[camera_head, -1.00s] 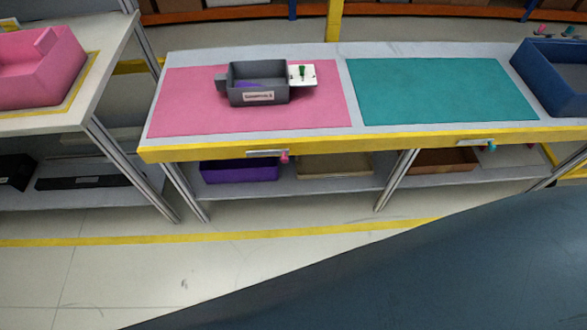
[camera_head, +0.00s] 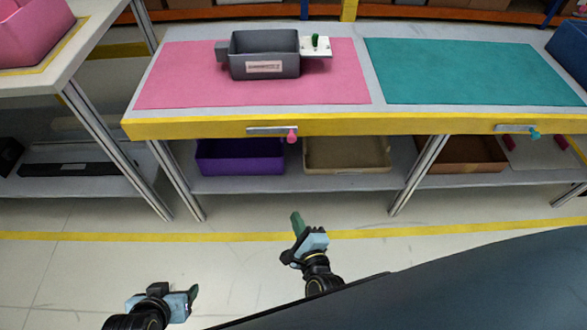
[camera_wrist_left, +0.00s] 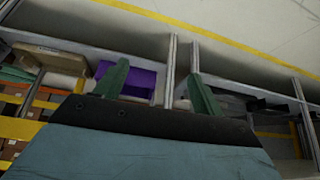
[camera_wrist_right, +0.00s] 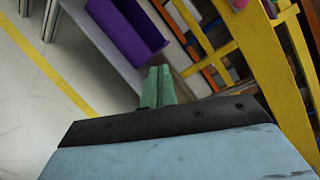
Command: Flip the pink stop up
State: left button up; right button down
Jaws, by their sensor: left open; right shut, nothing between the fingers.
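The pink stop (camera_head: 291,136) is a small pink knob at the end of a metal bracket (camera_head: 271,131) on the yellow front edge of the left workbench. It hangs slightly below the bracket. My right gripper (camera_head: 297,222) is shut and empty, below the stop and apart from it in the head view. Its green fingers touch each other in the right wrist view (camera_wrist_right: 158,86). A pink piece, probably the stop, shows at that view's top edge (camera_wrist_right: 240,4). My left gripper (camera_head: 180,298) is lower left, open and empty; its fingers stand apart in the left wrist view (camera_wrist_left: 158,80).
A grey box (camera_head: 265,58) with a white plate stands on the pink mat (camera_head: 180,80). A similar bracket with a teal knob (camera_head: 534,134) is further right. Purple (camera_head: 240,158) and beige (camera_head: 345,156) bins sit on the lower shelf. The floor before the bench is clear.

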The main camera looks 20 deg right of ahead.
pick_arm(q)
notch_tip(320, 180, up, 10)
jog(key=t+b, duration=0.1)
jog(key=b, duration=0.3)
jog(key=shift+f+t+b, duration=0.2)
jog(key=shift+t+b, duration=0.15)
jog(key=shift+t, duration=0.05)
pick_arm(e)
jog(key=w+d+r+m+t+h, duration=0.1)
jog(key=r+m+h, duration=0.4)
jog(key=m, duration=0.8)
jog(key=w+t, duration=0.1)
jog(key=w, duration=0.1)
jog(key=shift+w+d+m+t, duration=0.15)
jog(key=shift+w+m+t, duration=0.15)
jog(key=shift+w, duration=0.1)
pick_arm(q)
jog(key=shift+w+d, duration=0.1)
pick_arm(e)
jog(key=shift+r, duration=0.1)
